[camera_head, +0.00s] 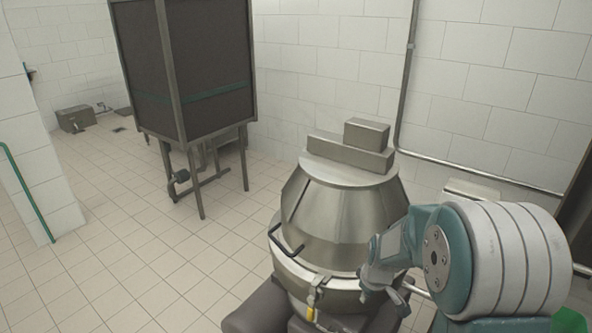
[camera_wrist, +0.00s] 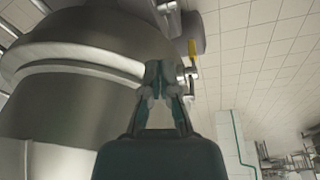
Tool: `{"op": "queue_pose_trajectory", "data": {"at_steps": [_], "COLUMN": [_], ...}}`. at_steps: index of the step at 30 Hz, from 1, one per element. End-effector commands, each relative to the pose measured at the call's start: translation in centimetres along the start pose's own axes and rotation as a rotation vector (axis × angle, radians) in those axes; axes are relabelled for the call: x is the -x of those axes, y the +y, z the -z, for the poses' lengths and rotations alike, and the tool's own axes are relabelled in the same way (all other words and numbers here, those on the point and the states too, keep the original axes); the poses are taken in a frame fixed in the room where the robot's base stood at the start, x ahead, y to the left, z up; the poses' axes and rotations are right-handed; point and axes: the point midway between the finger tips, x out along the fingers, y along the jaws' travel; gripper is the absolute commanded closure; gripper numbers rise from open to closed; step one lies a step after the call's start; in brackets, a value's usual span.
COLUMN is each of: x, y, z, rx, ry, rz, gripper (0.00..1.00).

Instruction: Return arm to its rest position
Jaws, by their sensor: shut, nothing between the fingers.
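My arm reaches in from the lower right in the head view, with its large white and teal joint in front. My gripper (camera_head: 383,296) hangs beside the lower right side of a steel vessel (camera_head: 340,205) with a conical lid. In the wrist view my gripper (camera_wrist: 162,72) has its fingers drawn together at the tips, with nothing seen between them. The vessel's rounded metal wall (camera_wrist: 75,100) fills the left of that view, close to the fingers. Whether the fingers touch it, I cannot tell.
A yellow-handled valve (camera_head: 311,300) is at the vessel's lower front, and its yellow handle (camera_wrist: 192,48) shows beyond my fingers. A dark cabinet on legs (camera_head: 190,75) stands at the back left. A pipe (camera_head: 404,90) runs along the tiled wall. Open floor (camera_head: 100,240) lies left.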

Motion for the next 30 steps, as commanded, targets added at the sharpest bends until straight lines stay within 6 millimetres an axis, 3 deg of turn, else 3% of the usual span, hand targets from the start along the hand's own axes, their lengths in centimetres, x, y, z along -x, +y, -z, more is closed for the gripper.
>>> {"op": "queue_pose_trajectory", "data": {"at_steps": [1, 6, 15, 24, 30], "x": [2.2, 8.2, 16.9, 23.0, 25.3], "y": [-0.4, -2.1, -5.8, -10.2, -13.0], "z": [0.0, -0.8, -3.9, -8.5, -11.9], "rx": [-0.023, -0.114, -0.278, -0.446, -0.557], "ry": [0.015, 0.051, 0.12, 0.196, 0.246], "rz": [-0.013, -0.04, -0.083, -0.118, -0.133], "gripper": [1.0, 1.0, 1.0, 1.0, 1.0]}}
